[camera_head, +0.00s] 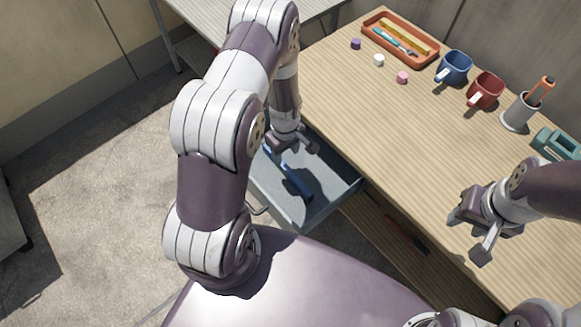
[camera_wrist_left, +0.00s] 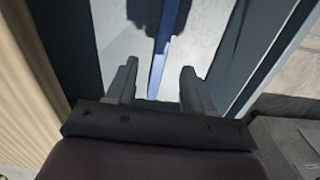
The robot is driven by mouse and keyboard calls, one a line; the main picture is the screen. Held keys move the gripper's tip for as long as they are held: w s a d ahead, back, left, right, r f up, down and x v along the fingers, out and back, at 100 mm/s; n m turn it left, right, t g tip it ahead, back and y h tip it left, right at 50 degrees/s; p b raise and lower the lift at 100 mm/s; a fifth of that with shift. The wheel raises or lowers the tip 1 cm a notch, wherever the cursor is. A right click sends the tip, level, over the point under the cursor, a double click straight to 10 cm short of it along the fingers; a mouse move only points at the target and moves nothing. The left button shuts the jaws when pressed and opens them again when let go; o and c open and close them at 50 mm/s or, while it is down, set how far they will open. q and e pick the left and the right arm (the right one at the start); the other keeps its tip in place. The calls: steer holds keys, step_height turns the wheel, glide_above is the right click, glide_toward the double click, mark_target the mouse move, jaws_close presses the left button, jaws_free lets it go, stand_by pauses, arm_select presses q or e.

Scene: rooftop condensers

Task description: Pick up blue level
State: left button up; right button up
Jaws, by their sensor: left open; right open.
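The blue level (camera_head: 299,184) is a long, thin blue bar lying in an open grey drawer (camera_head: 345,192) below the table. My left gripper (camera_head: 291,148) is open above the drawer and hides part of the level in the head view. In the left wrist view the level (camera_wrist_left: 160,55) runs lengthwise between the two open fingers (camera_wrist_left: 158,85), and its near end reaches down to the space between them. I cannot tell how far the fingertips are above it. My right gripper (camera_head: 468,236) is open and empty over the table's front edge.
The wooden table (camera_head: 400,130) holds an orange tray (camera_head: 432,60), a blue mug (camera_head: 454,68), a red mug (camera_head: 486,90), a pen cup (camera_head: 517,113), a teal object (camera_head: 557,144) and small coloured pieces. The drawer walls stand around the level. The table's middle is clear.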

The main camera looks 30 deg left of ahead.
mark_target(286, 167)
arm_select(q)
steer(key=f, duration=0.8)
steer(key=shift+s+d+f, duration=0.1)
steer(key=shift+s+f, duration=0.15)
steer(key=shift+w+f, duration=0.15)
steer(key=shift+f, duration=0.15)
jaws_close()
